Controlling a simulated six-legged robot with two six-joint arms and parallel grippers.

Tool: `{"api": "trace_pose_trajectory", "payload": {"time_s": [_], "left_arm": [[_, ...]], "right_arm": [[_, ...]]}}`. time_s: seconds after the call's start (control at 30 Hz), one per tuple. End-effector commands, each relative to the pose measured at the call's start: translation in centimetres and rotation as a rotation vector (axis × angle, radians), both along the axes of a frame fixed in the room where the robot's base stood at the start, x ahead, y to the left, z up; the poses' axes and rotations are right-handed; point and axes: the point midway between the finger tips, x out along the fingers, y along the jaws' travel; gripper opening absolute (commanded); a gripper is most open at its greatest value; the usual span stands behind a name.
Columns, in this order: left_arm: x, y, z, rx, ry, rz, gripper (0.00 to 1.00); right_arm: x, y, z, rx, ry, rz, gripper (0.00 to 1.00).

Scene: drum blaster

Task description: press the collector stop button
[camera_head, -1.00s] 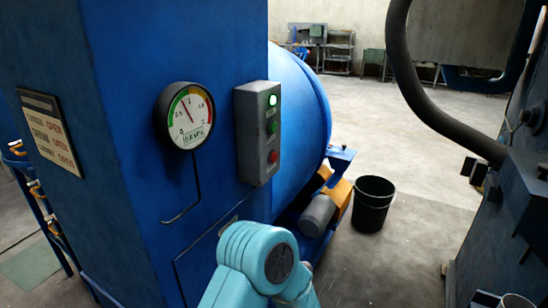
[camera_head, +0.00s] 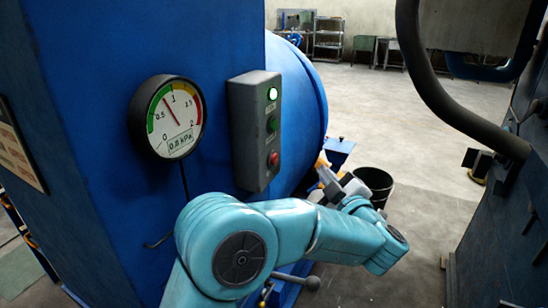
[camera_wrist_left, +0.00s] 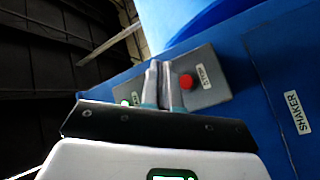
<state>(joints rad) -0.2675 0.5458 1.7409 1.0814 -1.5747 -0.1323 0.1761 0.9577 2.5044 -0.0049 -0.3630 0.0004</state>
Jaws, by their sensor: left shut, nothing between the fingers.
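The collector stop button appears to be the red button (camera_head: 273,159) at the bottom of a grey control box (camera_head: 247,135) on the blue cabinet. In the left wrist view the red button (camera_wrist_left: 186,81) sits beside a STOP label. My left gripper (camera_head: 321,165) is to the right of the box in the head view, its fingers pointing back toward it. In the left wrist view the gripper (camera_wrist_left: 162,68) is shut and empty, its fingers just left of the red button; contact cannot be told. My right gripper is not in view.
A lit lamp (camera_head: 272,94) and a green button (camera_head: 272,124) sit above the red one. A round gauge (camera_head: 167,116) is left of the box. A black bucket (camera_head: 374,183) stands on the floor behind my arm. A dark hose (camera_head: 430,90) hangs at right.

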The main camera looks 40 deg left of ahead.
Motion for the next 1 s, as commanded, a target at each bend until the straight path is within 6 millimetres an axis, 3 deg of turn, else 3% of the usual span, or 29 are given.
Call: {"api": "trace_pose_trajectory", "payload": {"time_s": [0.33, 0.7, 1.0], "left_arm": [[-0.3, 0.6, 0.0, 0.001, 0.001, -0.003, 0.0], [-1.4, 6.0, 0.0, 0.001, 0.002, -0.001, 0.0], [-1.8, 8.6, -0.2, 0.001, 0.002, -0.002, 0.0]], "right_arm": [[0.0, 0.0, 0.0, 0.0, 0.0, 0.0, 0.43], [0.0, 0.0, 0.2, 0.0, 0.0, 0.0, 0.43], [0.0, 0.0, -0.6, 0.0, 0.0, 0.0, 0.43]]}}
